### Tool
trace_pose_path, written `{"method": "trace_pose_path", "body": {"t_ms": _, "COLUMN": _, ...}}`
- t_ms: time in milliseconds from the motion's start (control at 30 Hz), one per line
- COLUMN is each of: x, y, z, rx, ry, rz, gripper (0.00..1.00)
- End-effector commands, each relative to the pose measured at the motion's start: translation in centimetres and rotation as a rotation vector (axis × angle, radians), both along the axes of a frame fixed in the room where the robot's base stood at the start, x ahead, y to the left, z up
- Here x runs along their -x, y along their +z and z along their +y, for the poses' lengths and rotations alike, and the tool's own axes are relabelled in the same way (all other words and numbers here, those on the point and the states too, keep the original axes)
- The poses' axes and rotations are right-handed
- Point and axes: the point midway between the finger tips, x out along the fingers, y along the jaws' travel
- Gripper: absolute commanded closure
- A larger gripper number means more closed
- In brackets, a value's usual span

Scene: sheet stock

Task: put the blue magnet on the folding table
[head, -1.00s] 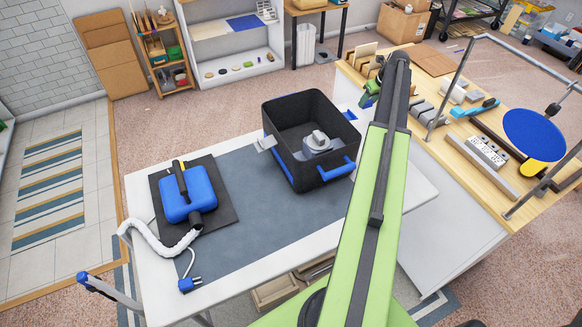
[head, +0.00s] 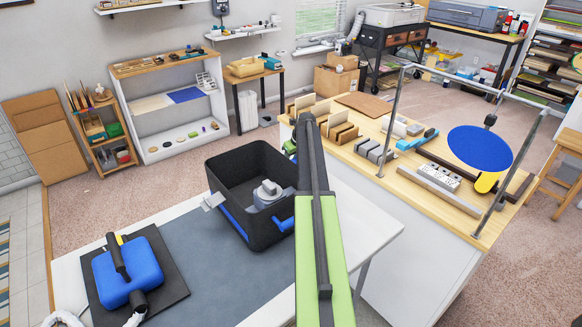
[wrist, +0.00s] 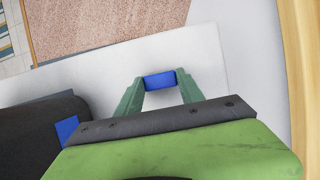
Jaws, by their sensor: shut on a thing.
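My gripper (wrist: 160,88) is shut on the blue magnet (wrist: 160,79), a small blue block between its green fingertips in the wrist view. In the head view my arm hides most of the gripper (head: 290,147) and the magnet cannot be made out. The folding table (head: 377,226) is white with a grey mat (head: 205,262) on it. In the wrist view its pale top (wrist: 85,76) lies below and beside the held magnet. I cannot tell the height of the magnet above it.
A black crate (head: 222,192) with a grey object inside stands on the table beside my gripper. A blue device (head: 127,272) lies on a dark board at left. A wooden-topped workbench (head: 420,172) with a metal frame stands to the right. The table's right end looks bare.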

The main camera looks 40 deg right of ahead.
Motion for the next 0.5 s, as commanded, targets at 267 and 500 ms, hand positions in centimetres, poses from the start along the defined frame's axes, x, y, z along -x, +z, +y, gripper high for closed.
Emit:
{"method": "trace_pose_path", "body": {"t_ms": 267, "x": -0.03, "y": -0.19, "z": 0.04, "rx": 0.0, "ry": 0.0, "rz": 0.0, "gripper": 0.96}}
{"method": "trace_pose_path", "body": {"t_ms": 500, "x": -0.05, "y": -0.28, "z": 0.06, "rx": 0.0, "ry": 0.001, "rz": 0.0, "gripper": 0.34}}
